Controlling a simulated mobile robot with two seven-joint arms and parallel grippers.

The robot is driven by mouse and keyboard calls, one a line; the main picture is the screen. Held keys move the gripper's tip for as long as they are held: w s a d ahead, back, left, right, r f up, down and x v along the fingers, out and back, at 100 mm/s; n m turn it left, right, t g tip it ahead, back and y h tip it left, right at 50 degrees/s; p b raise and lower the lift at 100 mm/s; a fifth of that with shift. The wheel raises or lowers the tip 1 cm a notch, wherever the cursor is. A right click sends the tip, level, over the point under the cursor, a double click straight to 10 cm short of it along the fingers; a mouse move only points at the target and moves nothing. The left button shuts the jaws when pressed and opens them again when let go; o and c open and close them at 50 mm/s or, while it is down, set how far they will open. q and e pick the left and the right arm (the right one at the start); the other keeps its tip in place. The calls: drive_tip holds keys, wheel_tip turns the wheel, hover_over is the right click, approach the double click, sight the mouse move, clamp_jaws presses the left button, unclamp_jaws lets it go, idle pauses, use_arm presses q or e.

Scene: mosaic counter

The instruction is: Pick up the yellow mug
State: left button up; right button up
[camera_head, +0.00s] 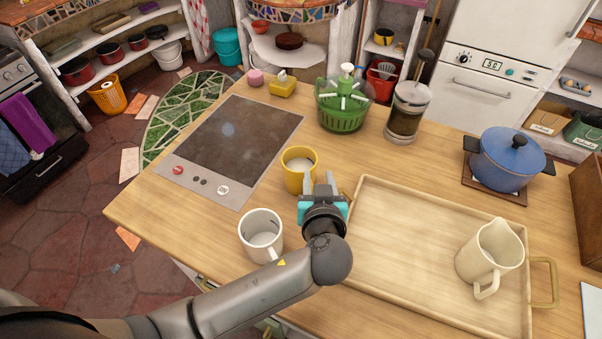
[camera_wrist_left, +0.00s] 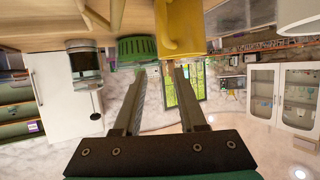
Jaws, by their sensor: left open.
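The yellow mug (camera_head: 297,178) stands upright on the wooden counter, with pale contents inside. My left gripper (camera_head: 320,185) is open just right of the mug, on its near side, and partly covers the handle side. In the left wrist view, which looks upside down, the yellow mug (camera_wrist_left: 188,28) is beyond the fingertips of my left gripper (camera_wrist_left: 160,70). Its handle lies roughly in line with the gap between the fingers. Nothing is held, and I cannot tell whether a fingertip touches the mug. My right gripper is not in view.
A white mug (camera_head: 260,236) stands close by at the near left. A wooden tray (camera_head: 390,240) with a cream pitcher (camera_head: 488,258) lies to the right. A dark cooktop (camera_head: 236,140) is at the left, and a green salad spinner (camera_head: 343,104) stands behind.

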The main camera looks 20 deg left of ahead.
sight(316, 163)
use_arm(q)
drive_tip(key=x, duration=0.3)
drive_tip(key=shift+x, duration=2.55)
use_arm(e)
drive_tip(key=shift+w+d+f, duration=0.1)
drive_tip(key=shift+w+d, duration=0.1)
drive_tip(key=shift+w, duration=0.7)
use_arm(q)
clamp_jaws()
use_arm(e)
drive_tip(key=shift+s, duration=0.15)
use_arm(q)
drive_tip(key=shift+s+f, duration=0.15)
